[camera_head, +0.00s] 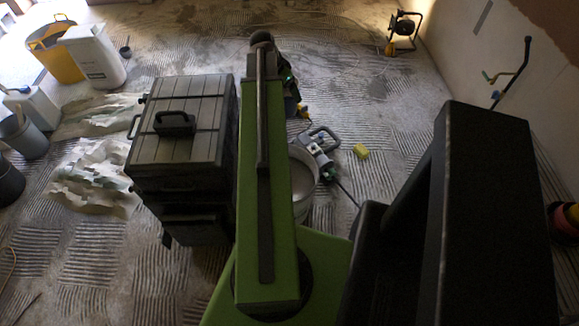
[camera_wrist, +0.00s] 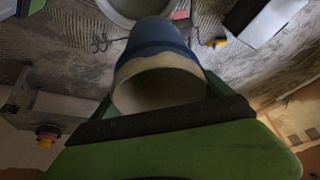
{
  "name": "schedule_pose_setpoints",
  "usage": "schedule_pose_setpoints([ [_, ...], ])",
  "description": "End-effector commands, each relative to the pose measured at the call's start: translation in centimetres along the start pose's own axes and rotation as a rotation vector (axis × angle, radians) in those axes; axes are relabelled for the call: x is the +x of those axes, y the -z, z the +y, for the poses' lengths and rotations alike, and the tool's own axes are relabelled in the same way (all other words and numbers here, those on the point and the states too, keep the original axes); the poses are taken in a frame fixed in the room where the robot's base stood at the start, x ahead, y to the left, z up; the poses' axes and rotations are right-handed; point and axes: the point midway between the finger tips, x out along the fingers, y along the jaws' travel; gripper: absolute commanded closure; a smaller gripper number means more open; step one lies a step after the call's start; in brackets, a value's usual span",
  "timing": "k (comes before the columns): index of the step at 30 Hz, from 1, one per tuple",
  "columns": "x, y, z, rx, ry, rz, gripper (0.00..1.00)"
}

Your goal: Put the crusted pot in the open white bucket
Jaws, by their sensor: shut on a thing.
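My gripper (camera_wrist: 163,92) is shut on the crusted pot (camera_wrist: 158,48), which fills the middle of the wrist view. The pot is blue with a cream-coloured band at its near rim, and its hollow inside faces the camera. A pale round open bucket (camera_wrist: 136,10) shows at the top of the wrist view, beyond the pot and partly cut off. In the head view, a white bucket (camera_head: 303,185) stands just right of my green arm, which hides part of it. In the head view the jaws and the pot are mostly hidden behind my arm.
A dark toolbox stack (camera_head: 185,140) stands left of my arm. A mixer tool (camera_head: 318,143) and a yellow block (camera_head: 361,151) lie near the white bucket. A yellow tub (camera_head: 52,50), a white container (camera_head: 96,57) and crumpled sheets (camera_head: 95,178) are at left. A work lamp (camera_head: 403,30) stands behind.

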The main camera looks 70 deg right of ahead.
Motion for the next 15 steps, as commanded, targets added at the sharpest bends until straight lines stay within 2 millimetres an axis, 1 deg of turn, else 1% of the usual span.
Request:
schedule_pose_setpoints([
  [1,4.3,-2.1,0.4,0.034,-0.015,0.000,0.55],
  [12,18.7,-9.8,3.4,0.321,-0.133,0.002,0.55],
  [15,21.8,-11.4,4.1,0.389,-0.160,0.002,0.55],
])
